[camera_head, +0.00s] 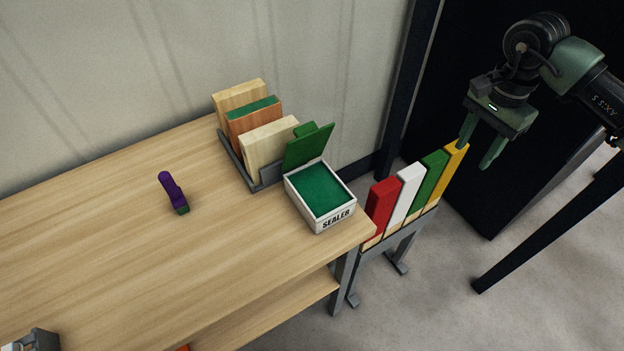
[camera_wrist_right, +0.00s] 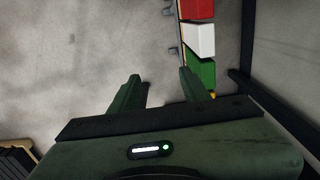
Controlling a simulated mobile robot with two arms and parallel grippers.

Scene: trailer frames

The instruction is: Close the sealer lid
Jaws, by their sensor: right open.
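The sealer (camera_head: 338,212) is a white box with a green pad inside, standing at the right end of the wooden table. Its green lid (camera_head: 308,147) is raised, tilted up at the back of the box. My right gripper (camera_head: 474,157) is open and empty. It hangs to the right of the sealer and apart from it, by the yellow block of the rack in the picture. In the right wrist view, the two green fingers (camera_wrist_right: 160,88) are spread with bare floor between them. My left gripper is not in view.
A rack of red (camera_head: 382,203), white, green and yellow (camera_head: 455,165) blocks stands beyond the table's right edge. A holder with wooden boards (camera_head: 262,150) stands behind and left of the sealer. A purple stamp-like object (camera_head: 172,190) is on the table (camera_head: 100,245), whose middle is mostly clear.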

